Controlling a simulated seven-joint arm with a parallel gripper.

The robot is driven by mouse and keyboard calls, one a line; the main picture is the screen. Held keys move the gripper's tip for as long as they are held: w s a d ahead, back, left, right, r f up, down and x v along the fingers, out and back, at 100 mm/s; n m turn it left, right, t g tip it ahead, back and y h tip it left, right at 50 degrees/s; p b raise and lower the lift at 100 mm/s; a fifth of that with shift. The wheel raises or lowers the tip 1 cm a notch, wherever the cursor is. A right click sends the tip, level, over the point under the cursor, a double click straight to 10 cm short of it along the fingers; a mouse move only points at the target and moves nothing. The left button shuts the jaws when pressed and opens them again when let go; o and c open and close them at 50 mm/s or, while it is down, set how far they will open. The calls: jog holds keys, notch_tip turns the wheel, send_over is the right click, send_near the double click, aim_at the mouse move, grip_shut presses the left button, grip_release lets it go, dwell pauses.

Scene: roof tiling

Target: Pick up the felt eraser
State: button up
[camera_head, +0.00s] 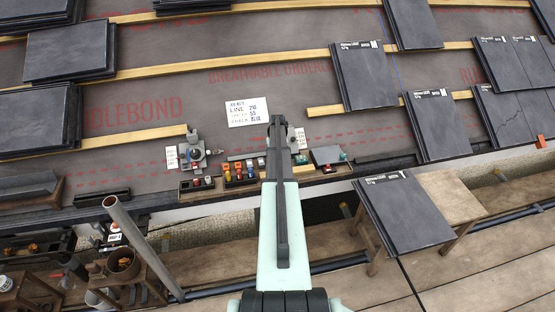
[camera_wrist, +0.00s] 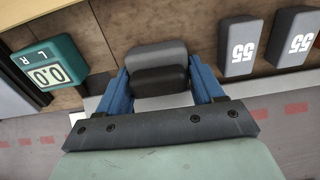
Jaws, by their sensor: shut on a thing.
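The felt eraser (camera_wrist: 158,56), a small block with a grey upper part and a darker, nearly black lower part, shows in the wrist view. My gripper (camera_wrist: 160,78) has its two blue fingers on either side of the eraser, shut on it. The eraser is over or on a brown wooden surface; I cannot tell whether it is clear of it. In the head view my own arm covers the middle, and I cannot make out the eraser there.
In the wrist view, two grey blocks marked 55 (camera_wrist: 238,47) lie right of the eraser. A teal box with a 0.0 display (camera_wrist: 48,72) is at left. In the head view, small coloured items fill a tray (camera_head: 240,172). A white note (camera_head: 248,111) lies on the roof; dark slates (camera_head: 405,210) lie around.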

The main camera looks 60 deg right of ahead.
notch_tip(320, 180, up, 10)
jog(key=shift+r, duration=0.1)
dwell(0.5)
jog(key=o, duration=0.5)
jog(key=shift+a, duration=0.1)
jog(key=c, duration=0.6)
jog(key=w+a+f+n+t+h, duration=0.1)
jog(key=w+a+f+t+h, duration=0.15)
jog(key=w+a, duration=0.55)
jog(key=shift+c, duration=0.2)
jog(key=w+d+r+m+t+h, duration=0.1)
jog(key=w+d+r+t+h, duration=0.1)
jog(key=w+d+r, duration=0.2)
jog(key=shift+w+d, duration=0.2)
jog(key=shift+w, duration=0.45)
